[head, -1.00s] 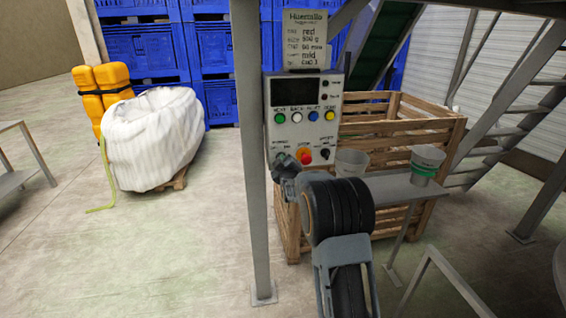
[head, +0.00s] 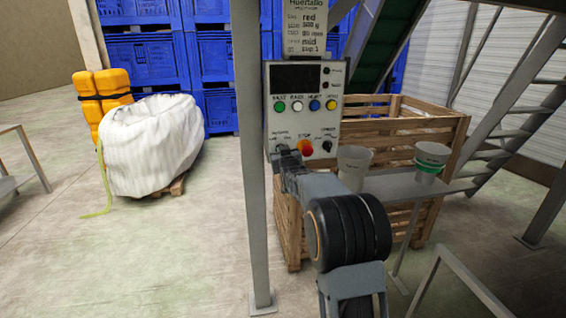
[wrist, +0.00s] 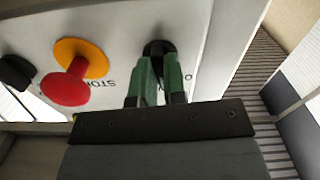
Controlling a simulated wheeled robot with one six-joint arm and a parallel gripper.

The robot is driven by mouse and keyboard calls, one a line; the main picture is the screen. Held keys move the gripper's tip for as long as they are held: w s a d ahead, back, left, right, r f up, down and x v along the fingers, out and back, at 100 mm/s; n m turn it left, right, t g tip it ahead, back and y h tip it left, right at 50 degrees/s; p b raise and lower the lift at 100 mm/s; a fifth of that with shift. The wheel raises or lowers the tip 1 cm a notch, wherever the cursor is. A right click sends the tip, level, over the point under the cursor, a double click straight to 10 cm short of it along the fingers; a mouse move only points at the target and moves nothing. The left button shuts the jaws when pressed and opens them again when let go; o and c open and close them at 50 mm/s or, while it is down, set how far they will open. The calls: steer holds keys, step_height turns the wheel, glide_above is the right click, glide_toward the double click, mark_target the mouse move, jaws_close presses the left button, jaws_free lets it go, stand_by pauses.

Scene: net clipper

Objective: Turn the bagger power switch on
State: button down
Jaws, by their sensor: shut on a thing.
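The control panel (head: 305,124) shows in the head view, with a screen, a row of coloured buttons, a red stop button (head: 305,148) on a yellow base and a black knob (head: 327,147) at lower right. My gripper (head: 286,158) is at the panel's lower left corner. In the wrist view, its green fingers (wrist: 159,76) are shut on a black rotary switch (wrist: 158,47) beside the red stop button (wrist: 65,88). The fingers cover much of the switch. Its label is too small to read and its setting cannot be told.
A grey post (head: 250,200) stands just left of the panel. A small shelf (head: 400,187) with two buckets is at the right, in front of a wooden crate (head: 440,125). A white bulk bag (head: 150,145) and blue crates (head: 145,55) stand behind on the left.

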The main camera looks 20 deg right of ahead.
steer(key=shift+m+b, duration=1.8)
steer(key=shift+m, duration=3.2)
steer(key=shift+r, duration=0.1)
steer(key=c, duration=1.2)
jaws_free()
steer(key=b+v, duration=0.1)
steer(key=v, duration=1.2)
steer(key=shift+s, duration=0.4)
